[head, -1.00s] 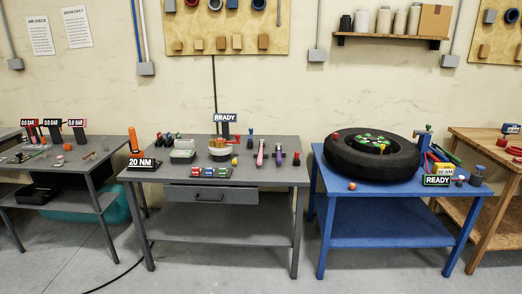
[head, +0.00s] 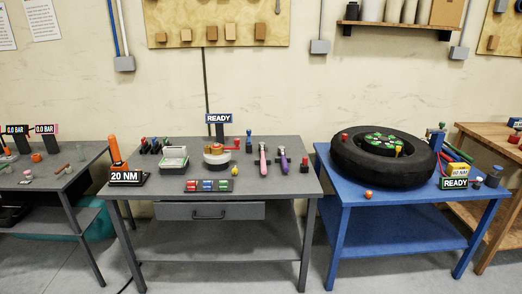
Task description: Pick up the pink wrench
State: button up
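The pink wrench (head: 262,160) is on the grey middle table (head: 215,214), right of its centre. It looks like a slim pink tool with its long side running front to back. A purple tool (head: 283,160) of similar shape is just to its right, apart from it. My gripper is not in view, and nothing covers the pink wrench.
A white round device (head: 216,162) with a READY sign and a small yellow object (head: 235,171) are left of the wrench. A tray of coloured blocks (head: 209,186) lies near the front edge. A blue table (head: 390,222) with a tyre (head: 350,160) stands right, across a gap.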

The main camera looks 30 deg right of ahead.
aim_at(262, 148)
jog(key=u, duration=0.05)
jog(key=i, duration=1)
jog(key=u, duration=0.35)
